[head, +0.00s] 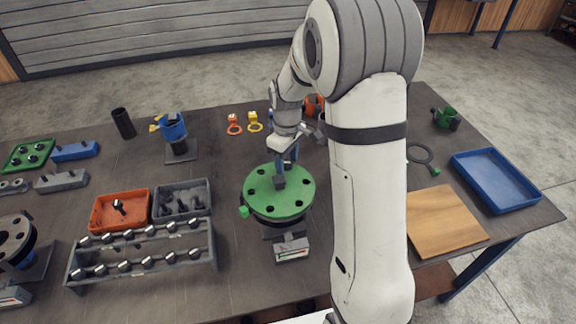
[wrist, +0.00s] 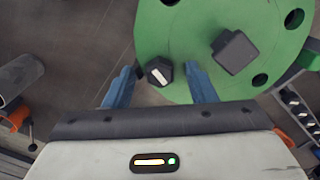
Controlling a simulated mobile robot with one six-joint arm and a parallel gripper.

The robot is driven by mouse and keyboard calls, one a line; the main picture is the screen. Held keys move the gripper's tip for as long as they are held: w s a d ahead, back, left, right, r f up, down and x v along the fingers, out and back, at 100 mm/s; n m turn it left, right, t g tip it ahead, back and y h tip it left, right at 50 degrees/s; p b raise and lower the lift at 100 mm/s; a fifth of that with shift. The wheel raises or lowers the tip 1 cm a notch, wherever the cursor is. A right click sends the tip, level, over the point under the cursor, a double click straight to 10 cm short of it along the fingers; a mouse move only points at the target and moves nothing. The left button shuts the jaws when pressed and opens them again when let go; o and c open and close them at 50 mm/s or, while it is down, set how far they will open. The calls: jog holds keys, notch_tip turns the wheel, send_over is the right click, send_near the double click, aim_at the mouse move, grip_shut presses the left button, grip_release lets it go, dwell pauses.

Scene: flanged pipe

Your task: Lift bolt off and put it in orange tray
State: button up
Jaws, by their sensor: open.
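A bolt with a dark hex head and a white mark (wrist: 158,72) sits at the edge of the green flange (wrist: 160,35) in the wrist view. My gripper (wrist: 159,84) is open, with one blue finger on each side of the bolt head. I cannot tell whether either finger touches it. In the head view my gripper (head: 285,157) is over the far side of the green flange (head: 292,204), and the bolt is hidden there. The orange tray (head: 97,215) is to the left on the table and holds a bolt (head: 118,206).
A dark square block (wrist: 235,52) stands up from the flange middle, close to the right finger. A grey tray (head: 205,186) with dark parts adjoins the orange tray. A rack (head: 145,248) of several bolts stands in front. A blue tray (head: 535,188) is at far right.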

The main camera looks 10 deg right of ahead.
jog(key=shift+c, duration=0.3)
grip_shut()
jog(key=shift+r, duration=0.1)
notch_tip(320, 180, up, 10)
jog(key=b, duration=0.1)
dwell(0.4)
notch_tip(320, 180, up, 5)
jog(key=p, duration=0.3)
send_over(287, 162)
dwell(0.6)
